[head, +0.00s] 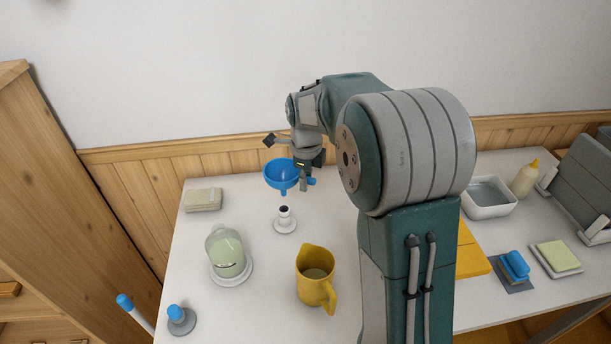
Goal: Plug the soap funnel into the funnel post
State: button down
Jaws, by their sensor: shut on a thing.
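The blue soap funnel (281,174) is held upright, spout down, above the table at the back left. My gripper (305,182) is at the funnel's right side and shut on it; the fingertips' contact with it is partly hidden. The funnel post (284,219), a small white post with a dark top on a round base, stands on the table below the funnel in the picture. The spout shows just above the post's top in the picture, apart from it. I cannot tell how well the two line up in depth.
A pale green jar (226,252) on a white base and a yellow jug (316,280) stand nearer the front. A soap bar (203,199) lies at the back left. A blue-capped grey piece (180,318) stands front left. A white basin (488,198) is right of my arm.

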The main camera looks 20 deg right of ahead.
jog(key=shift+a+f, duration=0.15)
jog(key=shift+f, duration=1.9)
jog(key=shift+f, duration=1.4)
jog(key=c, duration=0.5)
grip_release()
jog(key=shift+r, duration=2.4)
notch_tip(320, 180, up, 12)
jog(key=shift+f, duration=0.15)
dwell(0.3)
